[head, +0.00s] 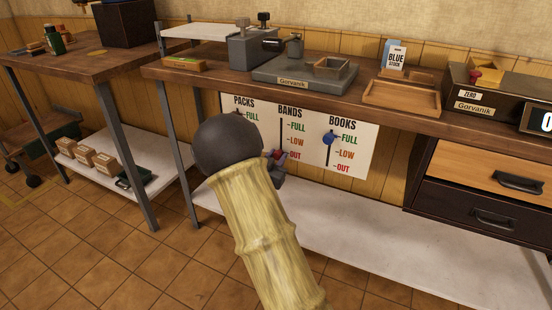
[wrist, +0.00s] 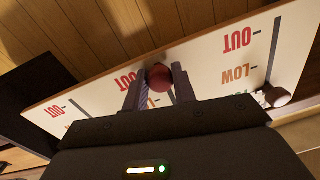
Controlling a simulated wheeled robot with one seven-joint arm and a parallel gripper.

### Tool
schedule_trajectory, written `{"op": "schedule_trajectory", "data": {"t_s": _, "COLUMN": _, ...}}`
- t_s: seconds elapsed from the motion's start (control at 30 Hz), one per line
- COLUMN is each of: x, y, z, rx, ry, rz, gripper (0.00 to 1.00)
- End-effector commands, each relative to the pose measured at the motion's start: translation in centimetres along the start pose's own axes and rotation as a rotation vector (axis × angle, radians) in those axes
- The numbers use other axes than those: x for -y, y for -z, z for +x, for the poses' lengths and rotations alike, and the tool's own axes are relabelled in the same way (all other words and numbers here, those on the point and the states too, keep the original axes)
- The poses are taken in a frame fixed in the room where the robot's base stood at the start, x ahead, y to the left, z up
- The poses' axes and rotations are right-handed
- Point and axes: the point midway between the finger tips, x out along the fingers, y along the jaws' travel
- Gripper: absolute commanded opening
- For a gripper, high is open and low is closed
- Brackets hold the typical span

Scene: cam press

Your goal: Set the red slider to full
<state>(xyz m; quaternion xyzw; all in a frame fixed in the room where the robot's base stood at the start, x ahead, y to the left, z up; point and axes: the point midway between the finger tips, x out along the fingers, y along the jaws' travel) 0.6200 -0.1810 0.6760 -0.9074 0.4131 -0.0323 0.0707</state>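The red slider (head: 278,154) has a round red knob in the BANDS column of the white board (head: 363,150), low down beside the OUT mark. In the wrist view the red knob (wrist: 160,77) sits between the two fingers of my gripper (wrist: 160,86), which appear to touch it on both sides. In the head view my gripper (head: 275,166) is at the red knob, partly hidden by my arm. The BOOKS column holds a blue slider (head: 329,138) near FULL. The PACKS slider is hidden behind my arm in the head view; a pale-and-brown knob (wrist: 277,97) shows in the wrist view.
The board hangs below the front of a wooden bench (head: 350,97). A grey press (head: 290,75), a wooden tray (head: 402,98) and a red-knobbed box (head: 487,100) stand on top. A white lower shelf (head: 370,240) lies below.

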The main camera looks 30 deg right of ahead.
Motion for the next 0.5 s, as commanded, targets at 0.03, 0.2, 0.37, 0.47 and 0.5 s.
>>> {"op": "schedule_trajectory", "data": {"t_s": 0.03, "x": 0.0, "y": 0.0, "z": 0.0, "rx": 0.0, "ry": 0.0, "rz": 0.0, "gripper": 0.0}}
{"op": "schedule_trajectory", "data": {"t_s": 0.2, "x": 0.1, "y": 0.2, "z": 0.0, "rx": 0.0, "ry": 0.001, "rz": 0.0, "gripper": 0.0}}
{"op": "schedule_trajectory", "data": {"t_s": 0.37, "x": 0.3, "y": 1.7, "z": 0.0, "rx": -0.001, "ry": 0.001, "rz": 0.0, "gripper": 0.0}}
{"op": "schedule_trajectory", "data": {"t_s": 0.47, "x": 0.6, "y": 3.2, "z": 0.0, "rx": -0.001, "ry": 0.001, "rz": 0.0, "gripper": 0.0}}
{"op": "schedule_trajectory", "data": {"t_s": 0.5, "x": 0.7, "y": 3.8, "z": 0.0, "rx": -0.001, "ry": 0.001, "rz": 0.0, "gripper": 0.0}}
